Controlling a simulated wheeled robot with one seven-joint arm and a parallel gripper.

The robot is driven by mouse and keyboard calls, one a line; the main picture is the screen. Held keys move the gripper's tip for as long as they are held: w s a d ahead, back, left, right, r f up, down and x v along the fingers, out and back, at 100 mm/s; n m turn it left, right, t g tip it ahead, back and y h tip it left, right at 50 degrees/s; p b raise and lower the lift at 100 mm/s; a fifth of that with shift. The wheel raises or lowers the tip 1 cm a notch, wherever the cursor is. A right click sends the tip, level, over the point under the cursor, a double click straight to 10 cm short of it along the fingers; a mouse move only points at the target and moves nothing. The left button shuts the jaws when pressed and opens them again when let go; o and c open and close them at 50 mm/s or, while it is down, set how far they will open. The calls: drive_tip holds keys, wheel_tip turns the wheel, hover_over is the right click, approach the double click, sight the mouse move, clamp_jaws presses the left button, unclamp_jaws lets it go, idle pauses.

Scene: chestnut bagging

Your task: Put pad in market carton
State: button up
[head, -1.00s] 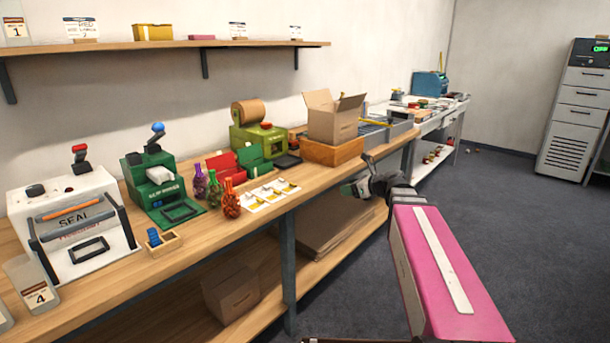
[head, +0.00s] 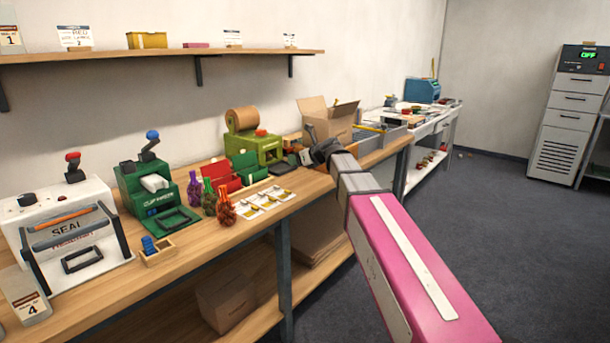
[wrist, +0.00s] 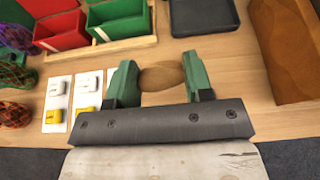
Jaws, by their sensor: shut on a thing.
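My gripper (wrist: 159,66) has green fingers and is shut on a brown, rounded pad (wrist: 160,78), which looks like kraft paper, above the bench in the wrist view. In the head view my gripper (head: 311,134) is small, and the pad cannot be made out there. The market carton (head: 341,123) is an open brown box with raised flaps. It stands on an orange-brown wooden base on the bench, just behind and right of my gripper. The wooden base (wrist: 285,50) shows at the right edge of the wrist view. The inside of the carton is hidden.
A green machine with a brown paper roll (head: 240,119) stands left of the carton. Red and green bins (head: 236,173), net bags (head: 226,208) and label cards (head: 265,199) lie nearer. A dark flat tray (wrist: 203,16) lies beyond my fingers. The floor at right is clear.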

hover_over(305, 180)
wheel_tip(305, 180, down, 4)
drive_tip(key=shift+d+f, duration=0.1)
drive_tip(key=shift+f, duration=2.05)
drive_tip(key=shift+f, duration=0.1)
drive_tip(key=o, duration=0.9)
drive_tip(key=v, duration=1)
drive_tip(key=shift+s+d, duration=0.2)
drive_tip(key=shift+s, duration=0.05)
drive_tip(key=shift+v, duration=0.8)
